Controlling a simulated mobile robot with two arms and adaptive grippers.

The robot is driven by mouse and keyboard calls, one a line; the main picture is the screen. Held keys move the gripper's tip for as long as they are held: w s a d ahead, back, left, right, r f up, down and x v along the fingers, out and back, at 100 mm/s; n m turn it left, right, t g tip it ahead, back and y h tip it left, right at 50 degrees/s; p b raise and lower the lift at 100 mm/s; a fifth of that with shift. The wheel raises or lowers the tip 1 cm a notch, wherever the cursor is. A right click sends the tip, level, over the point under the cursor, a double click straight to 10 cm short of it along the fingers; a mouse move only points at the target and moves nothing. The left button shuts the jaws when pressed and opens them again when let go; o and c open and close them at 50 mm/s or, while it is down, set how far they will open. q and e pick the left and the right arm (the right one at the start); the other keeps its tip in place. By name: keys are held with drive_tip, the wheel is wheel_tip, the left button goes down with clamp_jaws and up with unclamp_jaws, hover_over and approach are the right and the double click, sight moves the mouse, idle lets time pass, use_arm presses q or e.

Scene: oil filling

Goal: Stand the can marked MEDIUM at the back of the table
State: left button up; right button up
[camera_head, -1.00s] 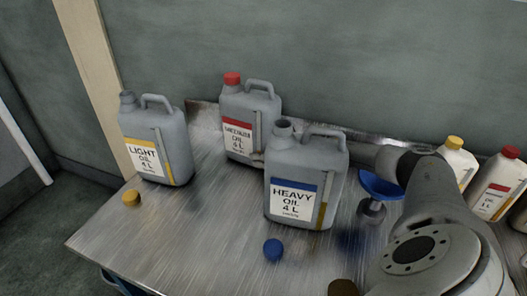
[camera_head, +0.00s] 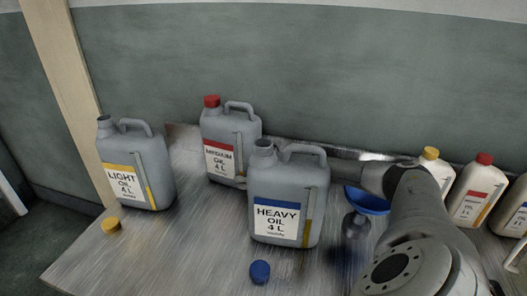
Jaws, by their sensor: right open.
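The MEDIUM can (camera_head: 229,140), grey with a red cap and a red-banded label, stands upright on the metal table (camera_head: 165,245) near its back edge. Its lower right part is hidden by the HEAVY can (camera_head: 300,188). My right arm comes in from the right, and its hand passes behind the HEAVY can. Only a bit of my right gripper (camera_head: 241,182) shows, beside the lower right side of the MEDIUM can. It is open; whether it touches the can is hidden. My left gripper is out of view.
The open LIGHT can (camera_head: 141,166) stands at the left, with a yellow cap (camera_head: 111,225) near it. A blue cap (camera_head: 260,271) lies in front of the uncapped HEAVY can. A blue funnel (camera_head: 366,202) and several small bottles (camera_head: 476,192) are at the right. The front left of the table is clear.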

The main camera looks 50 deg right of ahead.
drive_tip(key=v, duration=0.9)
drive_tip(key=shift+s+d, duration=0.2)
drive_tip(key=shift+s, duration=0.2)
drive_tip(key=shift+s+d+r, duration=0.2)
drive_tip(key=shift+s+r, duration=0.15)
drive_tip(key=shift+s, duration=0.15)
drive_tip(key=shift+a+r, duration=0.1)
